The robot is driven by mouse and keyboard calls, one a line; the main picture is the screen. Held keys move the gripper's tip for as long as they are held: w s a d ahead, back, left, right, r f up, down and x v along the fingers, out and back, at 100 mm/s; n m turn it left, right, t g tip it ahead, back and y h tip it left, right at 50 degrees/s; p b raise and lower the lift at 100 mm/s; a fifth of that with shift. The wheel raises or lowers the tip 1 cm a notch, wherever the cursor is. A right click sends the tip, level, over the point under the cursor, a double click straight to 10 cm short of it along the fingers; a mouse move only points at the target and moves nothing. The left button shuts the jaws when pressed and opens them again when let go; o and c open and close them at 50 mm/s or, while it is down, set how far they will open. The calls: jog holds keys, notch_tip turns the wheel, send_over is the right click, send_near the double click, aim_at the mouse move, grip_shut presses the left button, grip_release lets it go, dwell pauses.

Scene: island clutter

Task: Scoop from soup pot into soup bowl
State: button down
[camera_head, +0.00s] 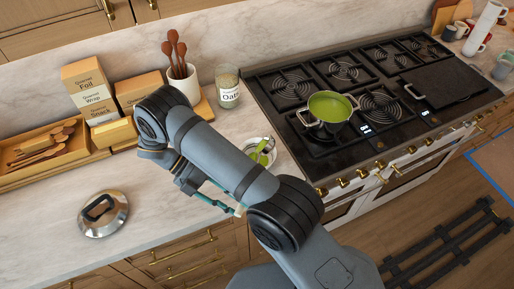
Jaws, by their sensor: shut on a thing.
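The soup pot (329,107) is a metal pot with two handles, full of green soup, on the front left of the stove. A small pale round dish (252,145), perhaps the soup bowl, is on the counter left of the stove, with something bright green in it. My arm hides part of this dish. My gripper (216,203) is low over the counter's front edge, left of the dish and apart from the pot. It is shut on a thin utensil, mostly hidden by my arm; a pale tip shows beside the forearm.
A metal lid (103,213) lies on the counter at left. Boxes (88,84), a wooden utensil tray (45,150), a crock of wooden spoons (183,82) and an oats jar (228,86) line the back. A dark griddle (447,88) covers the stove's right side.

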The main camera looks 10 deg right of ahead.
jog(key=shift+d+r, duration=0.1)
dwell(0.4)
jog(key=shift+w+a+r+g+h+b, duration=0.15)
jog(key=shift+g+h+b, duration=0.4)
jog(key=shift+b, duration=0.5)
jog(key=shift+a+g+h+b, duration=0.15)
jog(key=shift+g+h+b, duration=0.2)
jog(key=shift+h+b, duration=0.55)
